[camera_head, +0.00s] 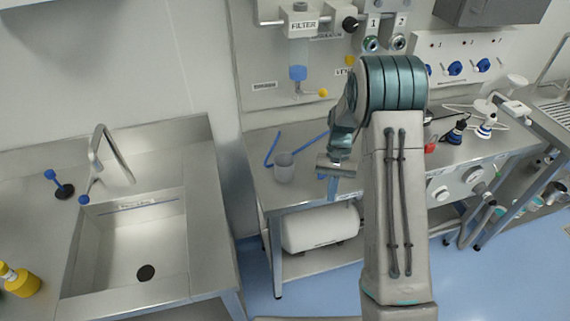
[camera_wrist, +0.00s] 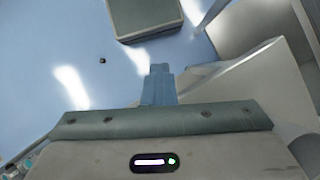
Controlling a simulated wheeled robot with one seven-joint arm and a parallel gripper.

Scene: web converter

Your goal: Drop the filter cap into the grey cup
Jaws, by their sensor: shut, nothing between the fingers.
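The grey cup (camera_head: 284,168) stands upright on the steel bench at centre, close to the bench's left end. The filter (camera_head: 299,50) hangs on the wall panel under a FILTER label, with a clear body and a blue lower part (camera_head: 298,73). I cannot tell for sure which piece is the filter cap; a pale piece (camera_head: 299,7) sits on top of the filter. My gripper (camera_head: 332,188) is shut and empty, pointing down near the bench's front edge, right of the cup and apart from it. Its closed fingers (camera_wrist: 160,70) show over blue floor in the wrist view.
A blue bent tube (camera_head: 272,149) lies behind the cup. A sink (camera_head: 140,240) with a tap is at left, across a gap. A white cylinder (camera_head: 320,228) lies on the shelf below the bench. Dark and white handled parts (camera_head: 455,133) stand at the bench's right.

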